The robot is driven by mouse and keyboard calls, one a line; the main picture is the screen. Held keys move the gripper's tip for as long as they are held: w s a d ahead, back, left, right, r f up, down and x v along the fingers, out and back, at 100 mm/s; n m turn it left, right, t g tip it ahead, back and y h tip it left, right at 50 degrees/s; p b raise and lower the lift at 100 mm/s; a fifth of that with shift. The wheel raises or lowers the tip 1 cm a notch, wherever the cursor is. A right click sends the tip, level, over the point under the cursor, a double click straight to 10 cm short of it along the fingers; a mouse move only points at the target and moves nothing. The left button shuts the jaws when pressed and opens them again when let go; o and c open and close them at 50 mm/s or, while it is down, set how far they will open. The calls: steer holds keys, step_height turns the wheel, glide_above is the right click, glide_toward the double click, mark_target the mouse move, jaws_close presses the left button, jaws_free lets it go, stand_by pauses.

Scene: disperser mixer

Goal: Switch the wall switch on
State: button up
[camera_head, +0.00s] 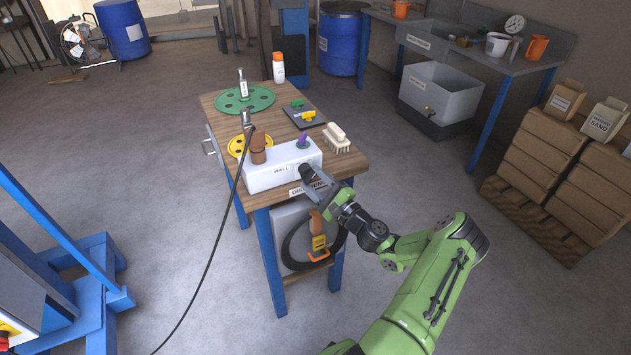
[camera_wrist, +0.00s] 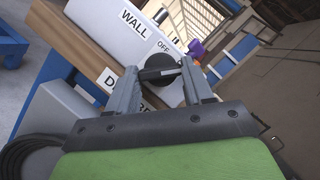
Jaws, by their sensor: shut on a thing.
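The white box marked WALL (camera_head: 280,172) stands on the near end of the wooden workbench. It also shows in the wrist view (camera_wrist: 112,22). A round black knob (camera_wrist: 158,74) sits on its side, with the word OFF printed close to it. The knob also shows at the right end of the box in the head view (camera_head: 306,172). My gripper (camera_wrist: 160,69) has its two grey fingers on either side of the knob and is shut on it. The fingers and the knob's dark bar hide part of its markings.
On the workbench (camera_head: 350,166) are a brown plug (camera_head: 258,149), a purple item (camera_head: 303,142), a brush (camera_head: 336,138), a yellow disc (camera_head: 238,144) and a green disc (camera_head: 262,99). A black cable runs down left of the box. Cartons (camera_head: 535,150) stand right of the bench.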

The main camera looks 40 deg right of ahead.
steer(key=shift+f+m+h, duration=0.15)
steer(key=shift+m+h, duration=0.25)
steer(key=shift+m, duration=0.4)
steer(key=o, duration=1)
steer(key=shift+o, duration=0.2)
steer(key=p+v, duration=0.1)
steer(key=v, duration=1.4)
steer(key=shift+s+f, duration=0.3)
steer(key=shift+a, duration=0.1)
